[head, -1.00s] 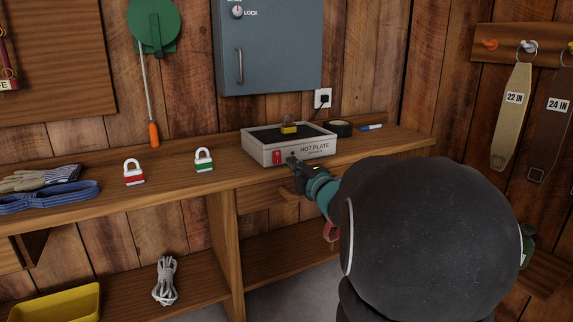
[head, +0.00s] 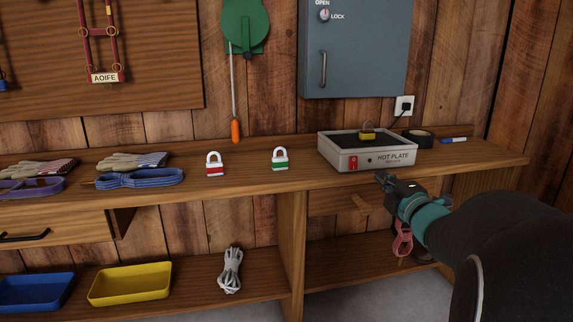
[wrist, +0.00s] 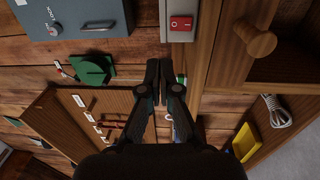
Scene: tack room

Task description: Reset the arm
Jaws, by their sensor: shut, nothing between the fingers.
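My gripper (head: 382,178) is in front of the bench edge in the head view, just below the front of the hot plate (head: 375,160). Its fingers are shut and hold nothing; they also show closed together in the wrist view (wrist: 162,68). My arm reaches in from the lower right. The hot plate's red switch (head: 353,164) is on its front left; it also shows in the wrist view (wrist: 181,23). A yellow padlock (head: 367,134) stands on the dark top of the hot plate.
A red padlock (head: 215,165) and a green padlock (head: 280,159) stand on the bench (head: 245,184). A drawer knob (head: 360,203) juts out near my gripper. Tape (head: 418,138) and a blue marker (head: 453,140) lie right of the hot plate. A grey cabinet (head: 355,50) hangs above.

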